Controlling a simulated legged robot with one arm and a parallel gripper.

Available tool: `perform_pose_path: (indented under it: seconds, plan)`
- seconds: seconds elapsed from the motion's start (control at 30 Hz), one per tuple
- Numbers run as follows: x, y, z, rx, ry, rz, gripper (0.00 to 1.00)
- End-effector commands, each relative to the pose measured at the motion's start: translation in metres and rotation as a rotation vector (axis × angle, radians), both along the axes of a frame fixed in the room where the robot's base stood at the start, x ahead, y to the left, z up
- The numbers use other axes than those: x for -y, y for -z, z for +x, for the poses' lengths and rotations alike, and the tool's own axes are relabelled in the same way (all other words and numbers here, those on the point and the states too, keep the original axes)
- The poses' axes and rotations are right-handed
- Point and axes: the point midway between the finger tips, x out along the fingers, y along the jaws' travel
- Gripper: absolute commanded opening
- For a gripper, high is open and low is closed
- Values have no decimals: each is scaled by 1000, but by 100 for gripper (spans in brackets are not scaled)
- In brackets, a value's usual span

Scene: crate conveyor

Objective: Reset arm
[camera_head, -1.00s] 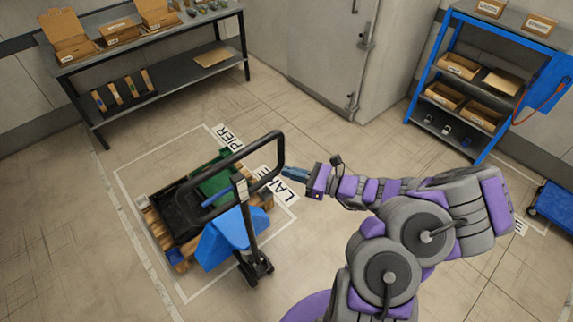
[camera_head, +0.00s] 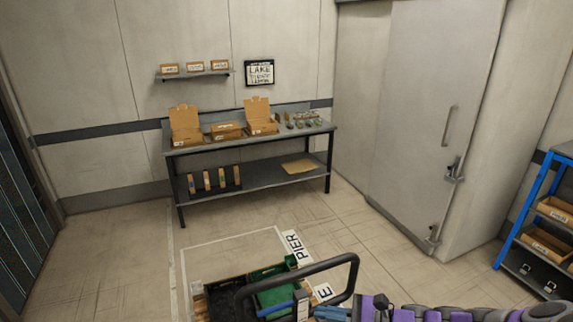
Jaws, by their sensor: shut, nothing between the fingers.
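A pallet jack with green (camera_head: 272,298) and dark crates stands in a floor outline marked PIER. A workbench (camera_head: 270,180) with cardboard boxes is at the back wall. A blue shelf rack (camera_head: 536,205) is at right. The floor left of the outline is clear.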

Motion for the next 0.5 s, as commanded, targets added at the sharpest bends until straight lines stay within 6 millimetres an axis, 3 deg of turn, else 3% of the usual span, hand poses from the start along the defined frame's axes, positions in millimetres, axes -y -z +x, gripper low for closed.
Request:
perform_pose_path:
  seconds: [0.03, 0.2, 0.5]
  plan:
    - [-14, 1, -12, 44, -73, -50, 0]
    - [-48, 0, -56, 176, -302, -211, 0]
    - [-70, 20, -138, 374, -680, -502, 0]
